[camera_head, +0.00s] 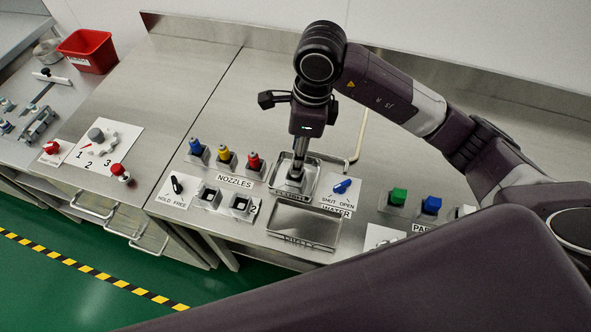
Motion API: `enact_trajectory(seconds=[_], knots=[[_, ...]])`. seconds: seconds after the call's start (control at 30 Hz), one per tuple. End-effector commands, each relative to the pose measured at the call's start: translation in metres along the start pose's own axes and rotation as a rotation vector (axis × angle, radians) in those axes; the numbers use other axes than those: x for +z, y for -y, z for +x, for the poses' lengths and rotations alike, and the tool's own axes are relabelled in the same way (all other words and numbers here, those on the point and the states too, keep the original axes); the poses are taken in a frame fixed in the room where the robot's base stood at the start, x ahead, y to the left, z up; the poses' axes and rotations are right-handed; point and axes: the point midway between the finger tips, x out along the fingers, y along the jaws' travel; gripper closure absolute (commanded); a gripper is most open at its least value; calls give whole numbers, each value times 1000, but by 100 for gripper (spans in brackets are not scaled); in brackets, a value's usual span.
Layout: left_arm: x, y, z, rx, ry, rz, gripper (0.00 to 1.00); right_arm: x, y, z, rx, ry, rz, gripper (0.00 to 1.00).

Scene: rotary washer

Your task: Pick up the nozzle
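Three nozzles stand in a row on small metal holders behind the NOZZLES label: a blue nozzle (196,147), a yellow nozzle (224,154) and a red nozzle (253,161). My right arm reaches in from the right, and its wrist end points down, to the right of the red nozzle. A dark block with a small green light and a silver cylinder sit below the wrist, over a small metal tray (311,187). I cannot make out the fingertips or whether they are shut on anything. My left gripper is not in view.
A HOLD/FREE switch panel (167,194) and two square sockets (224,199) lie in front of the nozzles. A blue SHUT/OPEN water valve (342,186) is right of the tray. Green and blue parts (431,205) stand further right. A red bin (88,52) is far left.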

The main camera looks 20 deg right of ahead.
Motion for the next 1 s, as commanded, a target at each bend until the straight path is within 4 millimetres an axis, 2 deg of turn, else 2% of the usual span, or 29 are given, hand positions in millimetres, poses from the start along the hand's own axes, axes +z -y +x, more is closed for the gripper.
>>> enact_trajectory(seconds=[0.23, 0.4, 0.67, 1.0], knots=[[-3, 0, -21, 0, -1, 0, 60, -1, 0, 27, 6, -2, 1, 61], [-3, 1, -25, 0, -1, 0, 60, -1, 1, 49, 3, -1, 0, 61], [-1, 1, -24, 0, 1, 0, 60, -1, 2, 54, -1, 0, -1, 61], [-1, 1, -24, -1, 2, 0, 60, -1, 2, 54, -1, 0, -1, 96]])
